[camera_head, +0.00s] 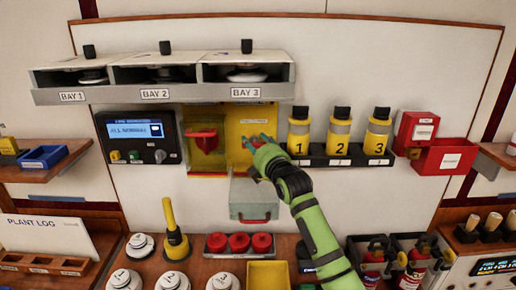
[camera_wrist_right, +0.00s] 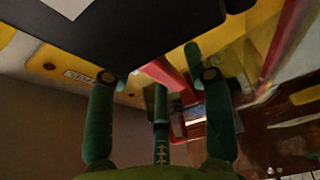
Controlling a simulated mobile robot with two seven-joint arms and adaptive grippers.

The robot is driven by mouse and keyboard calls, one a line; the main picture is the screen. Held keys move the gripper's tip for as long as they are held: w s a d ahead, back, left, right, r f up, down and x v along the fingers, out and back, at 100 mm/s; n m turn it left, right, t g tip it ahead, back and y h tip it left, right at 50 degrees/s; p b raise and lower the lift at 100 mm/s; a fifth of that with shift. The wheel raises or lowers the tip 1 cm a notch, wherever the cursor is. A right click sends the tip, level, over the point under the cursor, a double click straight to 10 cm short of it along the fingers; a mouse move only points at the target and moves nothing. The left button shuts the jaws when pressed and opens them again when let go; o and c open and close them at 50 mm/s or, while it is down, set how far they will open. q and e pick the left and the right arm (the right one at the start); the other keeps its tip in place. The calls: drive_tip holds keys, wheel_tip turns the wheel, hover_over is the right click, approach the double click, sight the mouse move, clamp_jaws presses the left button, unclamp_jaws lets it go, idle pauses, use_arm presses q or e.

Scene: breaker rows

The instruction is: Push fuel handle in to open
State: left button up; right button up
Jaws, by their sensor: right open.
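A red handle (camera_head: 203,134) sits in a yellow housing on the wall panel, below the bay shelf, in the head view. A yellow panel (camera_head: 238,112) stands directly right of it. My right gripper (camera_head: 259,141) is in front of this yellow panel, to the right of the red handle, with its fingers open. In the right wrist view the gripper (camera_wrist_right: 158,85) shows spread green fingers. A red bar (camera_wrist_right: 166,76) shows beyond and between them; whether they touch it I cannot tell. My left gripper is not in view.
A control box (camera_head: 139,137) with a lit screen is left of the housing. Yellow bottles (camera_head: 338,135) stand on a black rack to the right. A grey box (camera_head: 252,207) is below the gripper. The bay shelf (camera_head: 160,95) overhangs the area.

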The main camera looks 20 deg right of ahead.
drive_tip(key=s+d, duration=0.1)
drive_tip(key=s, duration=1)
drive_tip(key=shift+s+d, duration=0.15)
drive_tip(key=shift+s, duration=0.2)
drive_tip(key=shift+f, duration=0.1)
